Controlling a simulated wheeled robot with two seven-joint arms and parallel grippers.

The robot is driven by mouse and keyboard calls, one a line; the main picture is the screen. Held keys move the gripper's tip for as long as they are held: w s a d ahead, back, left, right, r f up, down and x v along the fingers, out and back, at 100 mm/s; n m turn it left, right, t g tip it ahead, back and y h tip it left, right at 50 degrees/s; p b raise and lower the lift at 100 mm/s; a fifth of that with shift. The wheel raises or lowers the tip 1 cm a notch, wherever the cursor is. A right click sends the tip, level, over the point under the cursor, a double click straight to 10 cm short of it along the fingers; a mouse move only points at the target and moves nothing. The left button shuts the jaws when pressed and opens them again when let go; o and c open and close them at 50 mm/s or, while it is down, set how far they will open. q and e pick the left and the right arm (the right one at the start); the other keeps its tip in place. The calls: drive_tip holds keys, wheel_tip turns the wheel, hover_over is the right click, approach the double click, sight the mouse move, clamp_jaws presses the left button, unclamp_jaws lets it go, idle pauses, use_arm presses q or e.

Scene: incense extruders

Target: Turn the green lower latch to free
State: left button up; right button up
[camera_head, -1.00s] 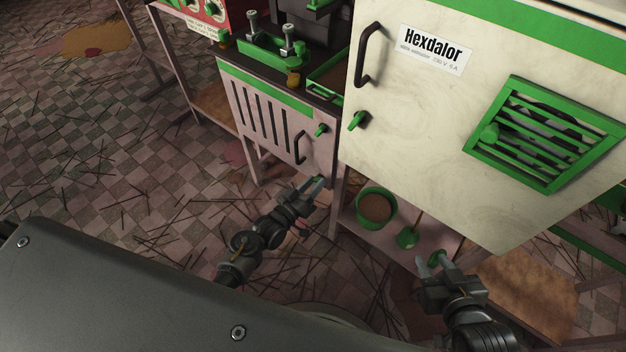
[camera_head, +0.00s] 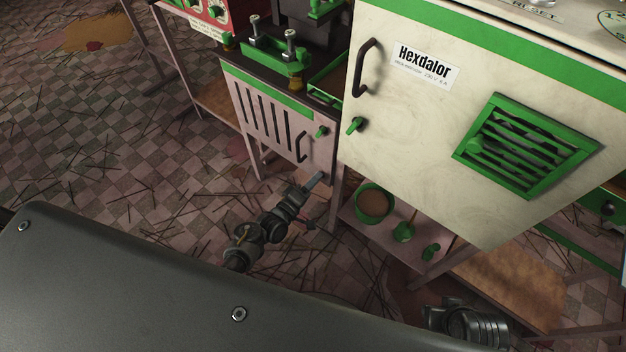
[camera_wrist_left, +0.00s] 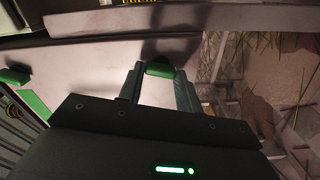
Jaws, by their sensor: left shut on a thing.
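The green lower latch (camera_wrist_left: 160,69) sits between the two fingertips of my left gripper in the left wrist view. My left gripper (camera_head: 315,181) is shut on it at the low edge of the pink cabinet door (camera_head: 262,118). In the head view the fingers hide the latch. The door's green upper latch (camera_head: 321,132) is above, beside the dark handle (camera_head: 301,147); a green latch also shows at the left of the wrist view (camera_wrist_left: 14,76). My right arm is at the lower right, its fingers not visible.
The white Hexdalor cabinet (camera_head: 400,130) with its own green latch (camera_head: 354,125) stands to the right. Below it, a shelf holds a green pot (camera_head: 373,203) and small green items (camera_head: 403,232). Dark sticks litter the checkered floor.

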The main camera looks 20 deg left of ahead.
use_arm(q)
drive_tip(key=shift+n, duration=0.3)
use_arm(e)
drive_tip(key=shift+w+f, duration=0.1)
drive_tip(key=shift+f, duration=0.15)
use_arm(q)
drive_tip(key=o, duration=1)
drive_tip(key=p+v, duration=0.1)
drive_tip(key=v, duration=0.9)
drive_tip(key=shift+s+a+p, duration=0.15)
drive_tip(key=shift+s+p, duration=0.2)
drive_tip(key=shift+p, duration=0.05)
use_arm(e)
drive_tip(key=x, duration=0.3)
drive_tip(key=shift+s+f, duration=0.25)
drive_tip(key=shift+f, duration=0.15)
